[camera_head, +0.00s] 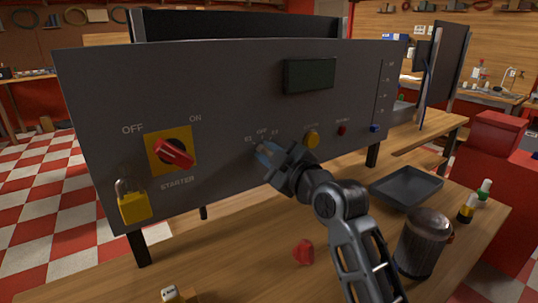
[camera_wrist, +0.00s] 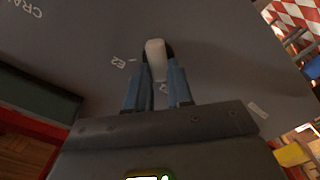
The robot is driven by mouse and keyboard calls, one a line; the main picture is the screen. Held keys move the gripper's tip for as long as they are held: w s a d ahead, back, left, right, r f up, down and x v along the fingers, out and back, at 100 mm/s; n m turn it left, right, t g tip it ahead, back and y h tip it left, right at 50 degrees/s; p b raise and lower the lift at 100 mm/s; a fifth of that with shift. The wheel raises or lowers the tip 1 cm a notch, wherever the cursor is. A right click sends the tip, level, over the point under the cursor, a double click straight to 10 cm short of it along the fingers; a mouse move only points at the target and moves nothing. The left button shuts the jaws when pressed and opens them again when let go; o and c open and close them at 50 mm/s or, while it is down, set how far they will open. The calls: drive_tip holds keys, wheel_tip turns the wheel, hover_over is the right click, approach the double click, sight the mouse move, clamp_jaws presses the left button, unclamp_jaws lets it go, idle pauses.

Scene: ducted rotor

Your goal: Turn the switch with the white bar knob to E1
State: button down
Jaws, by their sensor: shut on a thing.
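The white bar knob (camera_wrist: 155,57) shows in the wrist view, upright in the picture, on the dark grey panel (camera_head: 100,90). My gripper (camera_head: 264,156) is at the panel, and its blue fingers (camera_wrist: 160,85) are shut on the knob from both sides. In the wrist view a tilted label that looks like E2 (camera_wrist: 118,63) lies left of the knob, with a short tick by it. Another small label lies between the fingers, partly hidden. In the head view small labels stand above the fingers, and the fingers hide the knob. I cannot tell surely which mark it points to.
A red starter switch (camera_head: 174,153) and a yellow padlock (camera_head: 133,206) are on the panel's left. A yellow button (camera_head: 311,139) and a red button (camera_head: 342,130) lie right of my gripper. A tray (camera_head: 405,188), dark canister (camera_head: 424,240) and red piece (camera_head: 303,252) are on the bench.

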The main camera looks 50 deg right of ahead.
drive_tip(key=c, duration=1)
unclamp_jaws()
drive_tip(key=b+v, duration=0.1)
drive_tip(key=v, duration=0.6)
drive_tip(key=shift+s, duration=0.4)
drive_tip(key=shift+a, duration=0.15)
